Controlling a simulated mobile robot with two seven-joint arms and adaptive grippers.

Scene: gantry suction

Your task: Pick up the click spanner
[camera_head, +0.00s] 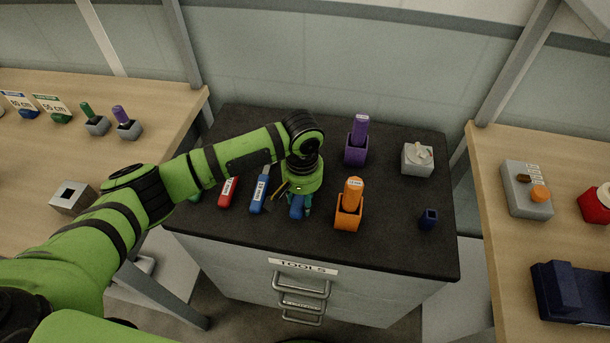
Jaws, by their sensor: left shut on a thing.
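My left gripper (301,206) points down over the black top of the tools cabinet (390,245), near its front middle. It is shut on a blue-handled thing (296,207), mostly hidden by the gripper and wrist. I cannot read a label on it, so I cannot tell for sure that it is the click spanner. A thin tan piece (281,190) shows just left of the gripper. My right gripper is not in view.
A blue tool (260,190) and a red tool (228,191) lie left of the gripper. Orange (348,212) and purple (356,152) holders with tools stand to the right. A grey block (417,160) and small navy holder (429,218) are farther right.

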